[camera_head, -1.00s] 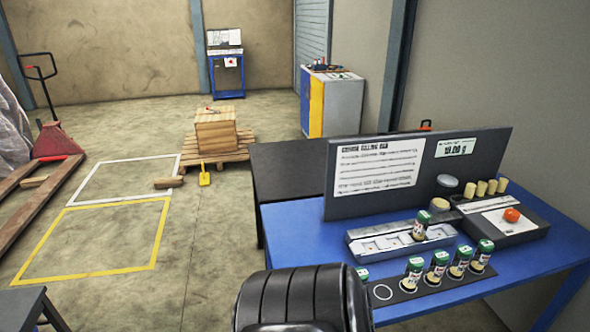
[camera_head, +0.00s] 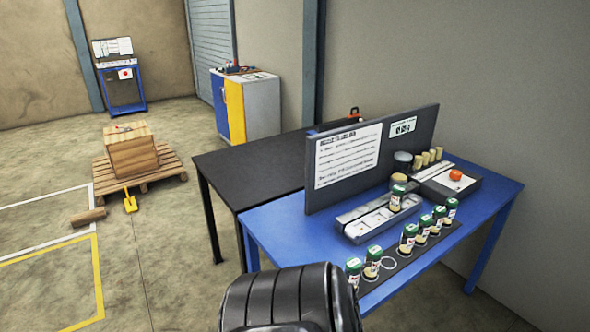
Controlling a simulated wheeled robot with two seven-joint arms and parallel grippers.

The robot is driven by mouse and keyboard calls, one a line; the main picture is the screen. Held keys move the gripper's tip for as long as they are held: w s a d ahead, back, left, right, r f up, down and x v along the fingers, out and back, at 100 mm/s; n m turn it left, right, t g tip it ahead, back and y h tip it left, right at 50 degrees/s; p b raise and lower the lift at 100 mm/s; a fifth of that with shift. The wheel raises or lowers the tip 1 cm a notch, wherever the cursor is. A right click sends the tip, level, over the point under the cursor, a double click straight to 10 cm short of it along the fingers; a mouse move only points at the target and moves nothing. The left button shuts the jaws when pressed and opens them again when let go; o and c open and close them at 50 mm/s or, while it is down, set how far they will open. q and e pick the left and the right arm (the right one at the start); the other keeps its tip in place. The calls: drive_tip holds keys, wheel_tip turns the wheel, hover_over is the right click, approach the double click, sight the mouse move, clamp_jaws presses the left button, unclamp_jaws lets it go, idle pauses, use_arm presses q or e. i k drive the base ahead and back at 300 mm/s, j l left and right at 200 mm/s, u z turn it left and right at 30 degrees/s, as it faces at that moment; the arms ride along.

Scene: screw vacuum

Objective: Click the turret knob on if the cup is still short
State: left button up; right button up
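An orange-red knob (camera_head: 456,174) sits on a dark grey box (camera_head: 470,189) at the right of the blue table (camera_head: 275,222); I cannot tell for sure that it is the turret knob. A jar with a green-and-white lid (camera_head: 397,192) stands upright on a pale metal tray with slots (camera_head: 370,222) in front of the panel. Several similar jars (camera_head: 408,238) stand in a row on a dark strip along the front edge, with an empty white ring (camera_head: 389,264) among them. Neither of my grippers is in view.
A black table (camera_head: 250,165) adjoins at left.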

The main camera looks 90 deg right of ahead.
sight(455, 175)
drive_tip(key=i+l+z, duration=0.2)
drive_tip(key=z, duration=0.25)
drive_tip(key=i+z, duration=0.7)
drive_tip(key=z, duration=0.25)
drive_tip(key=i+j+z, duration=0.1)
drive_tip(key=i+z, duration=0.2)
drive_tip(key=z, duration=0.2)
